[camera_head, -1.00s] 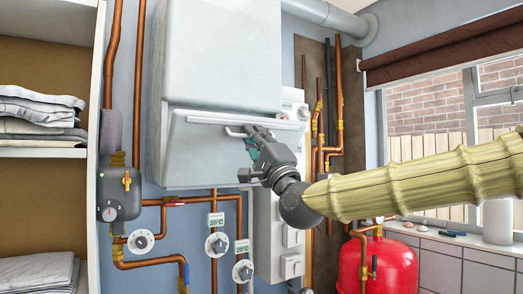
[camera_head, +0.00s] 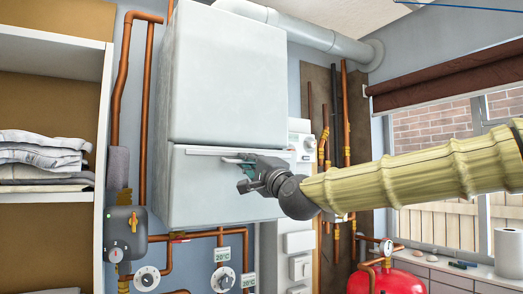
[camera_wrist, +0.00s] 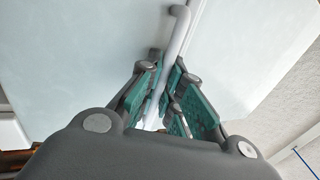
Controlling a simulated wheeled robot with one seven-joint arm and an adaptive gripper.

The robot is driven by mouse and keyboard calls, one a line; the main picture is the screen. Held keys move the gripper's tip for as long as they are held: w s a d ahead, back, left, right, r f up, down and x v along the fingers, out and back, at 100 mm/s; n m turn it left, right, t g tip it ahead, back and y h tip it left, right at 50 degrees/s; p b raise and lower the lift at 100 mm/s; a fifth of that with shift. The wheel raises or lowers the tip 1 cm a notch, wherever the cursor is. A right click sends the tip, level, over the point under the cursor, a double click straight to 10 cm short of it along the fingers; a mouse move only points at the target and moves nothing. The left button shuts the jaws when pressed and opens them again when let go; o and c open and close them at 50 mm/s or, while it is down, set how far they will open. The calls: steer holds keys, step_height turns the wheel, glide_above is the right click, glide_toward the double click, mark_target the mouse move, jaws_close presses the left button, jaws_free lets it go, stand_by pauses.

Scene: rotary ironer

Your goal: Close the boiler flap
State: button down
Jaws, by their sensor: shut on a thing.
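The boiler flap (camera_head: 215,198) is the pale lower front panel of the white boiler (camera_head: 225,80). Its top edge lies close under the upper casing; I cannot tell whether it is fully flush. My gripper (camera_head: 243,163) is at the flap's upper edge, reaching in from the right. In the wrist view the gripper's teal pads (camera_wrist: 172,95) are shut around the thin grey handle (camera_wrist: 180,40) of the flap. The fingers and wrist hide part of the flap's right side in the head view.
Copper pipes and dials (camera_head: 146,279) are below and left of the boiler. A shelf with folded cloths (camera_head: 42,160) stands at the left. A red tank (camera_head: 385,281) and a counter are at the lower right, beneath a window.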

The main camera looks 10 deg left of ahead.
steer(key=shift+w+a+r+g+h+p, duration=0.3)
steer(key=shift+w+a+g+p, duration=0.1)
steer(key=shift+w+a+p, duration=0.3)
steer(key=shift+w+a+r+g+h+p, duration=0.3)
steer(key=shift+w+a+g+p, duration=0.15)
steer(key=shift+p, duration=0.35)
steer(key=shift+w+a+r, duration=0.1)
steer(key=shift+w, duration=0.05)
steer(key=c, duration=1.8)
jaws_free()
steer(key=shift+c, duration=0.2)
